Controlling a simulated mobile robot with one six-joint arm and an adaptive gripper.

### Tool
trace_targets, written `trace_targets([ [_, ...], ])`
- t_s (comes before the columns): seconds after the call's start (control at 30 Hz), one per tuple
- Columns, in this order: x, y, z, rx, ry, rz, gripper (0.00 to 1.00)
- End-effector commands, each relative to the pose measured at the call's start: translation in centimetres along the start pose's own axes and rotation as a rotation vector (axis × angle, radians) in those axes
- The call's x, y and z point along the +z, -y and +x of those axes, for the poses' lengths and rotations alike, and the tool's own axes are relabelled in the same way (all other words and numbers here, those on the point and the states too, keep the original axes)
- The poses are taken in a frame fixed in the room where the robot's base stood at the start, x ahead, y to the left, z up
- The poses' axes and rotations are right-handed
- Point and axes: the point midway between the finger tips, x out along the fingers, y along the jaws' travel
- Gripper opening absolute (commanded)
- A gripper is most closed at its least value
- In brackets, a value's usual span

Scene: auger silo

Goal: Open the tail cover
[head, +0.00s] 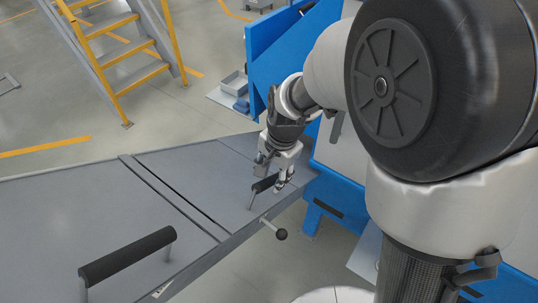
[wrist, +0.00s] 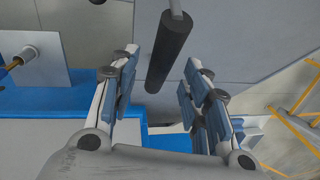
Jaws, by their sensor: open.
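A black cylindrical handle (head: 265,184) stands on the grey cover panel (head: 215,180) at the right end of the long grey trough. My gripper (head: 275,176) is over this end, close to the handle, and partly hides it. In the wrist view, the handle (wrist: 171,52) runs lengthwise between the two spread fingers of my open gripper (wrist: 160,75), with clear gaps on both sides. The panel (wrist: 225,45) shows behind it. The cover lies flat, flush with the trough top. I cannot tell whether the fingers reach around the handle.
A second black handle (head: 128,257) stands on the nearer cover at left. A lever with a dark ball knob (head: 280,233) sticks out of the trough's front side. A blue machine frame (head: 290,45) rises behind my arm. Yellow stairs (head: 118,50) stand on open floor at the back left.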

Motion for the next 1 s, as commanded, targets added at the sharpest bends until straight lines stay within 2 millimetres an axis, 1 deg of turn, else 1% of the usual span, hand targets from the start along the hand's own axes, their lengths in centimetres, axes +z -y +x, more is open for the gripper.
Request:
trace_targets([
  [0.03, 0.0, -0.1, 1.4, 0.002, 0.001, -0.001, 0.43],
  [0.13, 0.0, -0.1, 2.9, 0.001, 0.001, 0.0, 0.43],
  [0.23, 0.0, 0.0, 3.9, 0.0, 0.001, 0.0, 0.43],
  [0.4, 0.0, 0.0, 4.7, -0.001, 0.0, 0.0, 0.43],
  [0.67, 0.0, 0.0, 4.7, -0.001, 0.0, 0.0, 0.43],
  [1.0, 0.0, 0.0, 4.7, -0.001, 0.0, 0.0, 0.2],
])
